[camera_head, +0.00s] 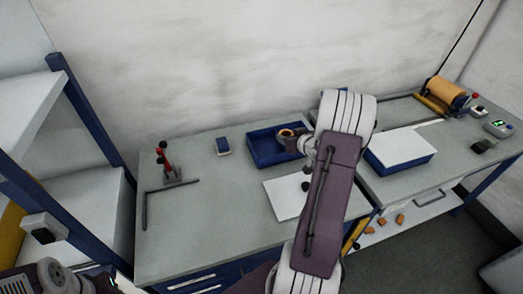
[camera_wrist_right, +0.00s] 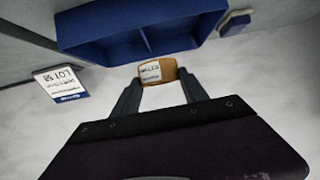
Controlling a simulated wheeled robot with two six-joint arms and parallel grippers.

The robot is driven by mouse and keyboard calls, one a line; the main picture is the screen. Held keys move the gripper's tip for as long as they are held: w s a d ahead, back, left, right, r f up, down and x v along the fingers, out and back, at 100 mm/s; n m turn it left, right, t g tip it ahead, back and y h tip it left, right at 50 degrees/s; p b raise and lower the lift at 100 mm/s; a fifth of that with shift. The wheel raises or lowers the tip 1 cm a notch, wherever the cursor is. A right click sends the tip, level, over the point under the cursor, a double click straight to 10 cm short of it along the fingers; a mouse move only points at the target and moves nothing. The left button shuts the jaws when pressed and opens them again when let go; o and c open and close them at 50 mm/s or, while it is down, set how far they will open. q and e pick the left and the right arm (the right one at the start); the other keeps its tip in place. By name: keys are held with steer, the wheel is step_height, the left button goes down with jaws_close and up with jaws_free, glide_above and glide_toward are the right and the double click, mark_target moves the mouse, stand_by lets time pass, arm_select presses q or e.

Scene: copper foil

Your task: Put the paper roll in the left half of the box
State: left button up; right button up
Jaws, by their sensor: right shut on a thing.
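The paper roll (camera_wrist_right: 153,75) is brown-orange with a white printed label. It sits between the two fingertips of my right gripper (camera_wrist_right: 158,80), which is shut on it. In the head view the roll (camera_head: 286,133) shows as a small orange-brown round thing at the right gripper (camera_head: 291,140), by the back right part of the blue box (camera_head: 262,160). The box also shows in the wrist view (camera_wrist_right: 85,47), with a divider (camera_wrist_right: 145,38) splitting it into compartments. The roll overlaps the box's edge there; its height above the box cannot be told.
A red-handled tool (camera_head: 163,160) stands farther left, near a dark angle bar (camera_head: 145,208). A white sheet (camera_head: 285,195) lies in front of the box. A second blue tray (camera_head: 400,165) is at right. The bench's front left is clear.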

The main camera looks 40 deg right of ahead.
glide_above(266, 149)
step_height(266, 149, down, 7)
steer(key=shift+w+r, duration=0.1)
steer(key=shift+w, duration=0.05)
step_height(266, 149, down, 4)
steer(key=shift+a+r, duration=0.1)
steer(key=shift+r, duration=0.05)
steer(key=shift+f, duration=0.25)
steer(key=shift+f, duration=0.15)
steer(key=o, duration=1.4)
steer(key=shift+c, duration=0.2)
